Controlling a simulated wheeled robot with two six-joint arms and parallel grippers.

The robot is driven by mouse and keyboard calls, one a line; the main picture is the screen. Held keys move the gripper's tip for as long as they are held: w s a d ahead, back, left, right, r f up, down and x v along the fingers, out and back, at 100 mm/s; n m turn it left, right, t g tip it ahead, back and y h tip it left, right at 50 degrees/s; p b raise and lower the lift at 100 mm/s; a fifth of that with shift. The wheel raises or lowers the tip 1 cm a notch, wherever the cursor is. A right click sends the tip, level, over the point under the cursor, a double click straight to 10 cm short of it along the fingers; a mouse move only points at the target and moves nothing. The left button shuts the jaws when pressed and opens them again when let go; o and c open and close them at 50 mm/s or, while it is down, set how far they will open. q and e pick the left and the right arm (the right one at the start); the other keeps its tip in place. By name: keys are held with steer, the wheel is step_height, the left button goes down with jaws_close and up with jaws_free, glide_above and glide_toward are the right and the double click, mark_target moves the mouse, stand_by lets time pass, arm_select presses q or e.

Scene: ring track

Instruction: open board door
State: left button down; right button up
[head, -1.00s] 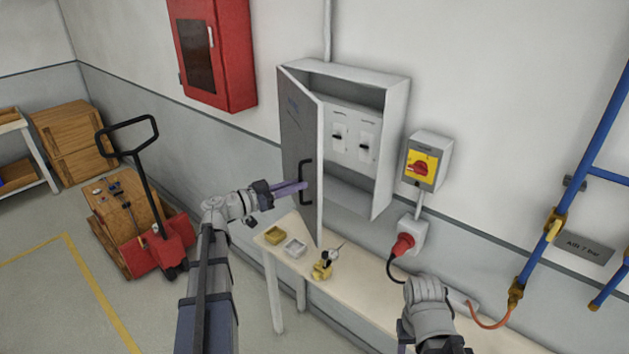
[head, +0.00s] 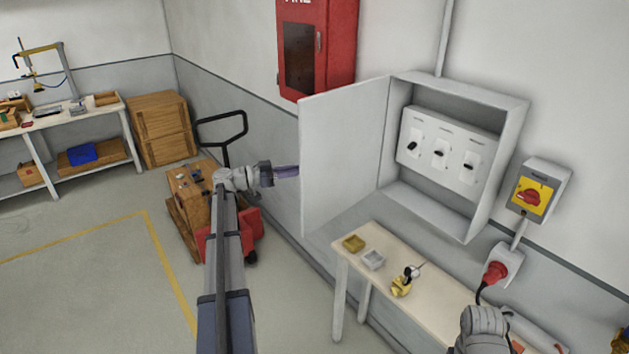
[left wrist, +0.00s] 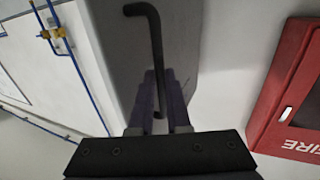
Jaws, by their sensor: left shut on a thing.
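The board is a grey wall cabinet (head: 513,125), and its door (head: 345,150) stands wide open, swung out to the left. Its inner face is towards the head camera. The black bar handle (left wrist: 154,35) is on the door's outer face, hidden in the head view. My left gripper (head: 288,172) is at the door's free edge, its fingertips partly behind the door. In the left wrist view the purple fingers (left wrist: 159,82) are shut around the handle's lower part. Part of my right arm shows at the bottom right; its fingers are not in view.
Inside the cabinet is a panel with three switches (head: 439,152). A red fire cabinet (head: 335,45) hangs left of the door. A bench (head: 400,255) with small trays stands below. A red and yellow switch box (head: 532,195) is to the right. A pallet truck (head: 230,235) stands behind my left arm.

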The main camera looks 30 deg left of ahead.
arm_select(q)
steer(key=shift+w+a+m+g+h, duration=0.25)
steer(key=shift+w+a+g+h, duration=0.15)
steer(key=shift+a, duration=0.3)
steer(key=shift+w+a+m+g+h, duration=0.3)
steer(key=shift+w+a, duration=0.2)
steer(key=shift+a, duration=0.25)
steer(key=shift+w+a+m+g+h, duration=0.3)
steer(key=shift+w+a, duration=0.15)
steer(key=shift+a, duration=0.25)
steer(key=c, duration=1.3)
jaws_free()
steer(key=shift+o, duration=1.4)
steer(key=shift+w+d+f, duration=0.1)
steer(key=shift+w+d, duration=0.2)
steer(key=shift+o, duration=0.7)
steer(key=v, duration=0.8)
steer(key=shift+s, duration=0.25)
arm_select(e)
steer(key=shift+w+d+f, duration=0.1)
steer(key=shift+w+d, duration=0.05)
arm_select(q)
steer(key=shift+a, duration=0.25)
